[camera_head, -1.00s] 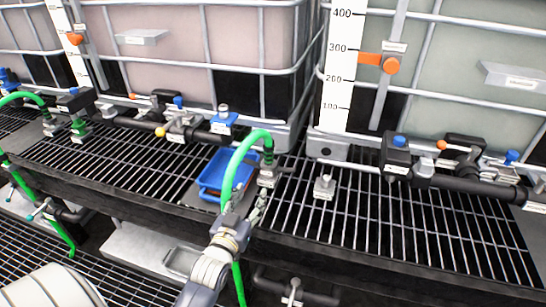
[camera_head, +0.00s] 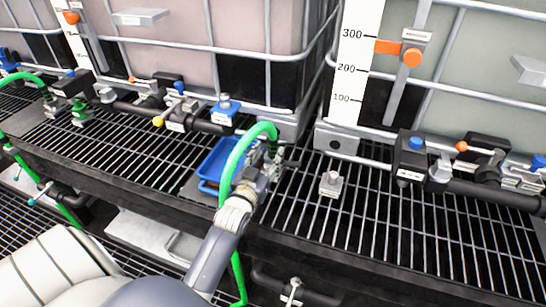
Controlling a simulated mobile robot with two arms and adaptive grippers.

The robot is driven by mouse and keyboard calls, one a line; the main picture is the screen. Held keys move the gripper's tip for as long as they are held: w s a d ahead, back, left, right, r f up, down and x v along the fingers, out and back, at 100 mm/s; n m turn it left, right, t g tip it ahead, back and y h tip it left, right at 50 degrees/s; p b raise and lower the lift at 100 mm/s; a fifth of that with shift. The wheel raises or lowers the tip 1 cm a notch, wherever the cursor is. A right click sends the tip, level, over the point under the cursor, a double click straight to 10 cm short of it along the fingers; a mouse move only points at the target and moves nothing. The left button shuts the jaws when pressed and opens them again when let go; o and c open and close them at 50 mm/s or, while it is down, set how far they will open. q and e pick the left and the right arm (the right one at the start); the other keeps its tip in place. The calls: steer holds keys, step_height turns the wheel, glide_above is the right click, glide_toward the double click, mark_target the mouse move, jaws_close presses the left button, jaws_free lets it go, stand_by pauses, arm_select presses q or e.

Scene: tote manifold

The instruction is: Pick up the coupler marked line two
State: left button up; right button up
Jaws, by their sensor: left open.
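A green hose (camera_head: 236,152) arches up over the grating and bends down at its right end into a small dark and metal coupler (camera_head: 273,151). Any marking on this coupler is hidden or too small to read. My left gripper (camera_head: 268,170) is open, with its fingers at the coupler and overlapping its lower part. I cannot tell whether they touch it. My arm comes in from the bottom left. My right gripper is not in view.
A blue tray (camera_head: 215,165) sits on the grating just left of the hose. A small metal fitting (camera_head: 331,184) stands to the right. Pipes with valves (camera_head: 411,155) run along the totes behind. The grating (camera_head: 400,225) at front right is clear.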

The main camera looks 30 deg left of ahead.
mark_target(271, 148)
arm_select(q)
steer(key=x, duration=0.3)
steer(key=shift+w+r, duration=0.25)
steer(key=shift+w, duration=0.1)
steer(key=shift+w+a+f, duration=0.1)
steer(key=shift+w+a, duration=0.1)
steer(key=shift+w, duration=0.25)
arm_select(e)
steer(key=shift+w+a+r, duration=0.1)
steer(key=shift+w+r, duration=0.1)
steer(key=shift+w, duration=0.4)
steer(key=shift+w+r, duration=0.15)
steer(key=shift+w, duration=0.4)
arm_select(q)
steer(key=shift+s, duration=0.1)
steer(key=shift+c, duration=1.4)
jaws_close()
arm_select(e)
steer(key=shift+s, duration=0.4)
